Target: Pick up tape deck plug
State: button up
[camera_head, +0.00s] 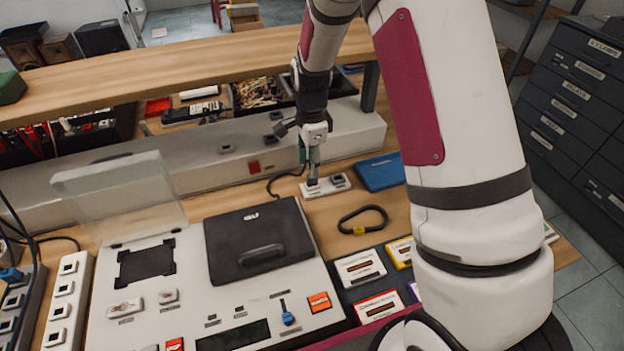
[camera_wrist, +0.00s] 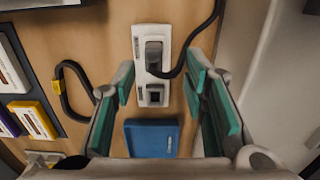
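A black plug (camera_wrist: 154,55) sits in a short white socket strip (camera_wrist: 139,38) in the wrist view, with a black cable curving from it to the upper right. In the head view the strip (camera_head: 337,183) lies on the wooden desk, and my gripper largely hides the plug. My gripper (camera_head: 313,170) points down over the strip there. In the wrist view my gripper (camera_wrist: 160,78) is open, its teal-padded fingers apart on either side of the strip, with nothing between them held. I cannot tell whether the fingertips reach the plug's height.
A blue box (camera_head: 381,171) and a black cable loop with a yellow tag (camera_head: 362,220) lie near the strip. A tape deck (camera_head: 200,250) with a raised clear lid fills the front left. Cassettes (camera_head: 360,268) lie right of it. A white raised ledge (camera_head: 220,150) runs behind.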

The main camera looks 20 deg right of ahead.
aim_at(312, 181)
jog(key=f, duration=0.1)
jog(key=s+f, duration=0.1)
jog(key=f, duration=0.1)
jog(key=shift+f+p, duration=0.3)
jog(key=shift+p, duration=0.05)
jog(key=shift+w+f, duration=0.1)
jog(key=shift+f, duration=0.5)
jog(key=shift+c, duration=0.6)
grip_shut()
